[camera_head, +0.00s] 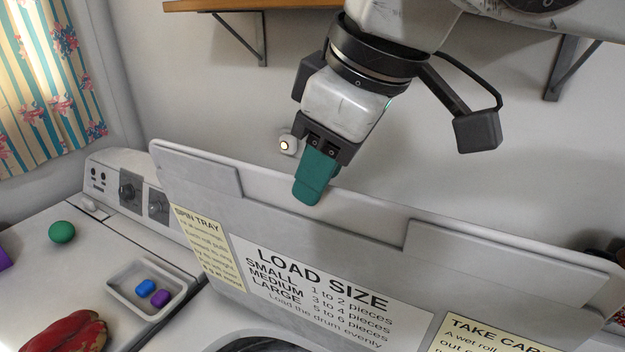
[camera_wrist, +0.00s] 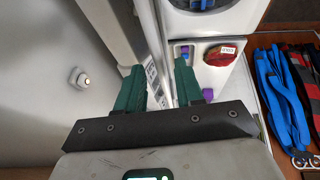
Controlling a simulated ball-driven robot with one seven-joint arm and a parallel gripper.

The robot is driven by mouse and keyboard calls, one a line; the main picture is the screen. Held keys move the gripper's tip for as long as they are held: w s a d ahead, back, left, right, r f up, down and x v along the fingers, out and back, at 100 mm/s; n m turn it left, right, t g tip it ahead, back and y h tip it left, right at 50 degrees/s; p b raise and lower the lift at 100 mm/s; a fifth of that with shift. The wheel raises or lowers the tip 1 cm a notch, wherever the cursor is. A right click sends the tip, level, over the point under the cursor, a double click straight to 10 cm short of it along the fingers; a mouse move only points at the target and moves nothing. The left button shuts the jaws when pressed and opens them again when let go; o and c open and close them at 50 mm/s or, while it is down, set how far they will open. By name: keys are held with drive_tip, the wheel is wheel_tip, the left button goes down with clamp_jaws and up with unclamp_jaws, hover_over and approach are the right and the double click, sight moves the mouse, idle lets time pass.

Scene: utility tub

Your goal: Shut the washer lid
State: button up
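The washer lid (camera_head: 330,235) stands raised, close to upright, with printed labels on the face toward the head camera. Its top edge runs across the middle of the head view. My gripper (camera_head: 316,180) hangs down at that top edge, with a green finger overlapping the lid's near face. In the wrist view my two green fingers (camera_wrist: 160,88) are apart. The lid's edge (camera_wrist: 150,35) shows as a pale upright strip between them. Whether either finger touches the lid I cannot tell. The tub opening (camera_head: 280,344) is mostly cut off at the bottom.
A control panel (camera_head: 130,190) stands behind.

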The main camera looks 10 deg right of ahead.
drive_tip(key=shift+x, duration=1.5)
clamp_jaws()
